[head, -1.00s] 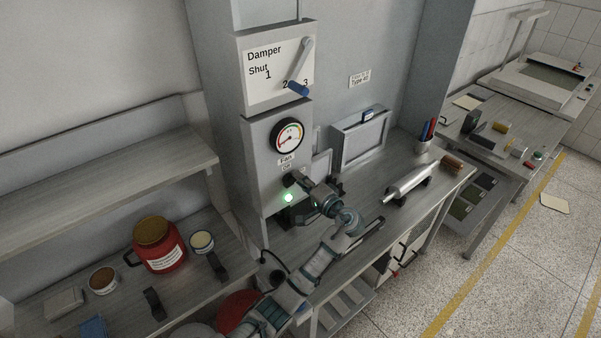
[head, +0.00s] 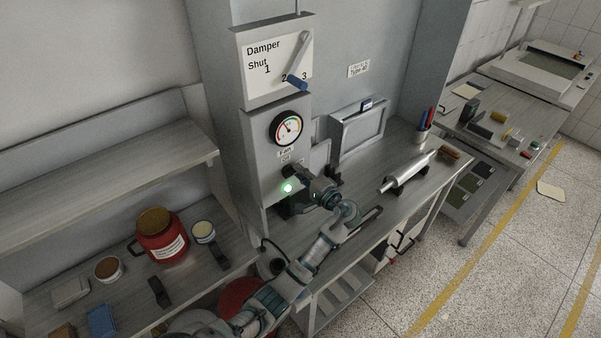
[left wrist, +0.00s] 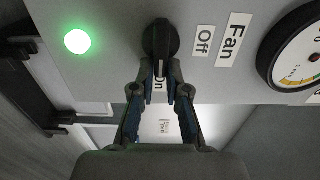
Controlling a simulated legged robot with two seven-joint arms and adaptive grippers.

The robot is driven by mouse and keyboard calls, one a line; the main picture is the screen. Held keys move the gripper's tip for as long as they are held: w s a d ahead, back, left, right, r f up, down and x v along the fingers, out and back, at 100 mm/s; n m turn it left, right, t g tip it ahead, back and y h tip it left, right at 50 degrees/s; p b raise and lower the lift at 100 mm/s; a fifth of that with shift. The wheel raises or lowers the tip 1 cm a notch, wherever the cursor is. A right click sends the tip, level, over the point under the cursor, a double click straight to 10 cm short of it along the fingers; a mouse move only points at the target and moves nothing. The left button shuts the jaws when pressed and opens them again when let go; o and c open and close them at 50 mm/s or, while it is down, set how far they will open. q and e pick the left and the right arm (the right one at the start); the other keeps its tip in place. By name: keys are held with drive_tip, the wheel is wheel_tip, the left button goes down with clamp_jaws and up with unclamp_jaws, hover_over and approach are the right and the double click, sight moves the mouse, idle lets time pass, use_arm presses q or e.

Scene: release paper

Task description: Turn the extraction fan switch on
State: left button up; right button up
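The fan switch (left wrist: 161,42) is a black rotary knob on the grey panel. In the left wrist view its handle points to the "On" label (left wrist: 158,84), away from the "Off" label (left wrist: 203,40). The green lamp (left wrist: 77,41) beside it is lit, and also shows lit in the head view (head: 288,188). My left gripper (left wrist: 161,72) has its fingertips close on both sides of the handle and looks shut on it. In the head view my left gripper (head: 297,178) is at the panel and hides most of the switch. My right gripper is not in view.
A round gauge (head: 286,128) is above the switch, and a damper lever (head: 299,62) above that. A metal cylinder on a stand (head: 407,171) and a pen cup (head: 422,136) are on the right bench. A red jar (head: 162,237) stands on the left bench.

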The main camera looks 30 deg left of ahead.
use_arm(q)
drive_tip(key=o, duration=0.4)
drive_tip(key=shift+f, duration=0.2)
drive_tip(key=shift+w, duration=0.15)
drive_tip(key=shift+a, duration=0.1)
drive_tip(key=v, duration=1.2)
drive_tip(key=shift+w, duration=0.15)
drive_tip(key=shift+f, duration=0.1)
